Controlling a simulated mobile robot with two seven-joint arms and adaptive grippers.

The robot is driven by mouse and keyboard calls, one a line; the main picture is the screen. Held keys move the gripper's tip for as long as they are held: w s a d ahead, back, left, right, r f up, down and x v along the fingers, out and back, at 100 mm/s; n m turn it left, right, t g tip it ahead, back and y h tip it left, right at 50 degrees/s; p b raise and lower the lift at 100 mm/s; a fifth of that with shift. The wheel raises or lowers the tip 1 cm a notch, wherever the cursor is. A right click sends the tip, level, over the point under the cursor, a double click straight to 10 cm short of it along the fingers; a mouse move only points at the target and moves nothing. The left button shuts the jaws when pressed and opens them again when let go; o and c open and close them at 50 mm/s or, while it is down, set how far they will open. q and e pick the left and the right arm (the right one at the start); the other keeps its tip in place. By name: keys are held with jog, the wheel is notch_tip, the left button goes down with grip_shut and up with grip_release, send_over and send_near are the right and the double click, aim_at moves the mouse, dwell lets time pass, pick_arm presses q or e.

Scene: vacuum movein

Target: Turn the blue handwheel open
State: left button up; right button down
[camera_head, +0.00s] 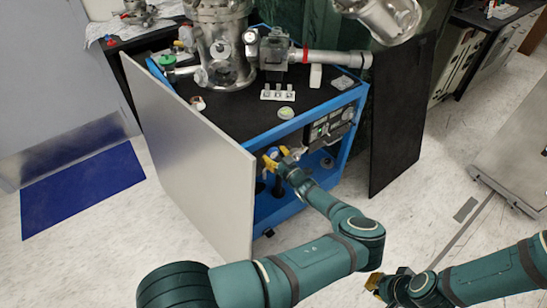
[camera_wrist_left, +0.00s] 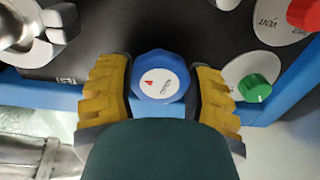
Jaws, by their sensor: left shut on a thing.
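The blue handwheel (camera_wrist_left: 160,62) has a faceted rim and a white centre label with a red mark and small lettering. In the left wrist view, the yellow fingers of my left gripper (camera_wrist_left: 160,95) stand on either side of it, shut on its rim. In the head view, my left gripper (camera_head: 279,159) reaches the front of the blue-framed cart, with a bit of the blue wheel (camera_head: 272,152) showing between the fingers. My right gripper (camera_head: 376,284) is low at the right, away from the cart; its finger opening is too small to judge.
A green knob (camera_wrist_left: 254,88) and a red knob (camera_wrist_left: 304,14) sit close to the wheel, near a "VENT" label. The cart (camera_head: 300,119) carries a steel chamber (camera_head: 219,45). A grey panel (camera_head: 190,150) leans at its left, a black panel (camera_head: 398,125) at its right.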

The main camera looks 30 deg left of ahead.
pick_arm(q)
jog(key=shift+n, duration=0.5)
jog(key=o, duration=1.2)
jog(key=v, duration=0.7)
jog(key=shift+d, duration=0.25)
